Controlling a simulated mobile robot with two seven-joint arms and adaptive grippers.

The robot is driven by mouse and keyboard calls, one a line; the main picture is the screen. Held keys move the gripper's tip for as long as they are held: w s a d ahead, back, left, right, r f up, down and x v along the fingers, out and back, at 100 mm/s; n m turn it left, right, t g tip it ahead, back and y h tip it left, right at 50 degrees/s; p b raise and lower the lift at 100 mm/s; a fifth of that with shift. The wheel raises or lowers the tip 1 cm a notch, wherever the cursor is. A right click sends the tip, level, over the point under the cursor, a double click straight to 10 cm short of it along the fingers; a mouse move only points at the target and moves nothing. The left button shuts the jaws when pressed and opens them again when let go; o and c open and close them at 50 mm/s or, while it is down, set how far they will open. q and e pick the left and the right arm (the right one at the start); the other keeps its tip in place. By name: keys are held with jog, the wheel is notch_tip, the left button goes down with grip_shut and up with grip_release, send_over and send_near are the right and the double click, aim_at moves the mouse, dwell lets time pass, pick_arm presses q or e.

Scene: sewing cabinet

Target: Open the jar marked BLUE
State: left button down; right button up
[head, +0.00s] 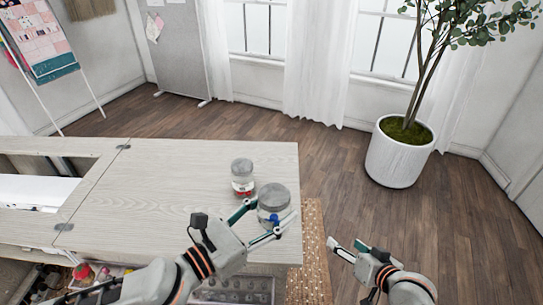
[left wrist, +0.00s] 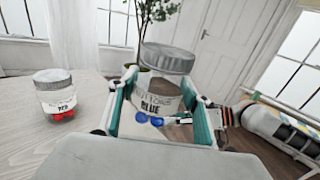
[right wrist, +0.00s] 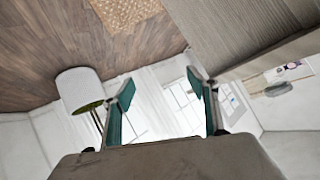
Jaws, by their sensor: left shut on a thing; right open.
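The jar marked BLUE (head: 273,203) stands near the right edge of the cabinet top in the head view. It is clear, with a grey lid (left wrist: 168,57) on it, a white label and blue items at the bottom. My left gripper (head: 264,219) is shut on this jar; in the left wrist view its teal-padded fingers lie on both sides of the jar body (left wrist: 157,98). The jar marked RED (head: 242,178), lidded with red items inside, stands just behind it and shows in the left wrist view (left wrist: 57,97). My right gripper (head: 346,247) is open and empty, right of the cabinet edge.
The pale wooden cabinet top (head: 165,185) is clear to the left of the jars, with a hinged recess (head: 45,180) further left. A woven rug (head: 314,250) lies on the floor right of the cabinet. A potted plant (head: 397,155) stands further back.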

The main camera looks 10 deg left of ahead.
jog(key=w+a+r+m+g+y, duration=0.1)
jog(key=w+a+r, duration=0.1)
jog(key=w+r, duration=0.6)
jog(key=w+a+r+g+y, duration=0.1)
jog(key=w+a+r, duration=0.15)
jog(key=r, duration=0.85)
jog(key=w+a+r+m+g, duration=0.1)
jog(key=w+r, duration=0.5)
jog(key=r, duration=0.4)
jog(key=s+a+r+g+y, duration=0.1)
jog(key=s+a+r+g, duration=0.1)
jog(key=s+a+r, duration=0.35)
notch_tip(320, 180, up, 3)
jog(key=m+g+h, duration=0.2)
jog(key=g+h, duration=0.3)
jog(key=h, duration=0.3)
send_over(272, 194)
jog(key=shift+w+a, duration=0.3)
jog(key=shift+a, duration=0.05)
jog(key=shift+s+d, duration=0.15)
jog(key=shift+d, duration=0.05)
jog(key=shift+s+d+f+h, duration=0.1)
jog(key=shift+s+f+h, duration=0.05)
jog(key=shift+f+h, duration=0.3)
jog(key=shift+f, duration=3.55)
